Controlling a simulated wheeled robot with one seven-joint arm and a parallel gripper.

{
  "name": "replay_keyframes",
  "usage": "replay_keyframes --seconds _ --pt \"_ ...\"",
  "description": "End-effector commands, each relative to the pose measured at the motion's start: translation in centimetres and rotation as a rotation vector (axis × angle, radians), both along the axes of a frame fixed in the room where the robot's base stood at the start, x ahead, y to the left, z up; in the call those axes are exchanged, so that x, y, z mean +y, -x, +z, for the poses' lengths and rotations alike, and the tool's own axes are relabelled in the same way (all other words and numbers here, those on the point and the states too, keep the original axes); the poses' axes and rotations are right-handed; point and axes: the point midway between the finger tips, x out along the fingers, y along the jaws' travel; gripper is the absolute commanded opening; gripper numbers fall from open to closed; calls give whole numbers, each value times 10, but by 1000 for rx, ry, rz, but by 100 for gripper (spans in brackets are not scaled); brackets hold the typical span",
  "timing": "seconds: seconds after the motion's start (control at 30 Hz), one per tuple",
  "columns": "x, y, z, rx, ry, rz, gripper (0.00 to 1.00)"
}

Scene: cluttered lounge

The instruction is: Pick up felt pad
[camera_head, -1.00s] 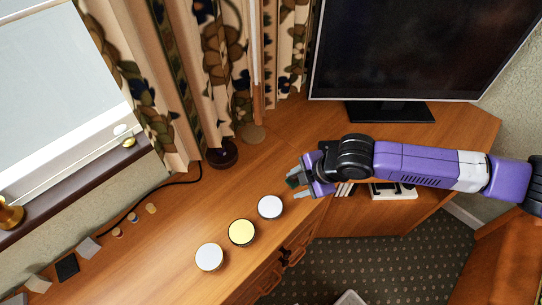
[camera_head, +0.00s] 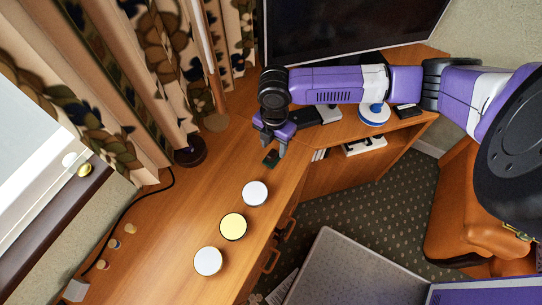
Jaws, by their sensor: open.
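A small dark green square, which looks like the felt pad (camera_head: 271,158), lies on the wooden desk (camera_head: 180,215) near its front edge. My gripper (camera_head: 273,146) is open and empty, with its fingers pointing toward the pad. In the picture the pad shows just beyond the fingertips, mostly uncovered. I cannot tell how high the fingers are above the desk or whether they touch the pad.
A white disc (camera_head: 255,194), a yellow disc (camera_head: 233,226) and another white disc (camera_head: 208,261) line the desk's front. A monitor (camera_head: 340,30) stands behind my arm. A dark round base (camera_head: 190,152) is by the curtain. An orange chair (camera_head: 465,215) stands right.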

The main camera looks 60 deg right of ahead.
Motion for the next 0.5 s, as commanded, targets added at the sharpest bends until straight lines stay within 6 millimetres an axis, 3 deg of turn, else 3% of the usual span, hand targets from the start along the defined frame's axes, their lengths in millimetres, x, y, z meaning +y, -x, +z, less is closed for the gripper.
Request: replay_keyframes --seconds 0.3,0.5 --pt "1 -7 -40 1 0 -2 47" --pt "0 -7 -54 -2 1 -1 47"
